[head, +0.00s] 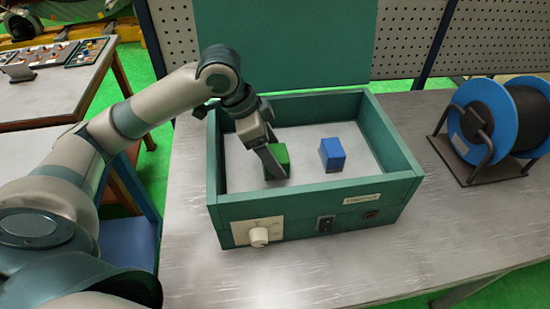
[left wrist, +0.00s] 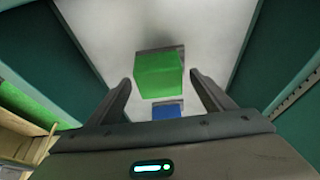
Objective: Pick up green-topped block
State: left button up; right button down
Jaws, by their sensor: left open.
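The green-topped block (head: 279,153) sits on the pale floor of the green open box (head: 300,199), in its left part. In the head view my left gripper (head: 272,166) reaches down into the box and partly covers the block. In the left wrist view the green-topped block (left wrist: 159,74) lies ahead, between the lines of the two spread fingers (left wrist: 165,98). The left gripper is open with nothing held, and I cannot tell whether a finger touches the block. My right gripper is not in view.
A blue-topped block (head: 332,153) stands to the right in the same box. The box walls rise around both blocks. A blue cable spool (head: 467,121) stands on the table to the right. The table (head: 300,270) is clear in front of the box.

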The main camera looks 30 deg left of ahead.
pick_arm(q)
jog(key=shift+w+d+f, duration=0.1)
jog(key=shift+d+f, duration=0.05)
jog(key=shift+f, duration=0.45)
jog(key=c, duration=1.4)
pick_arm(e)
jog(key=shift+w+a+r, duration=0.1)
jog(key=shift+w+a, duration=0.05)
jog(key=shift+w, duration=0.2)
pick_arm(q)
jog(key=shift+w+r, duration=0.1)
jog(key=shift+r, duration=0.1)
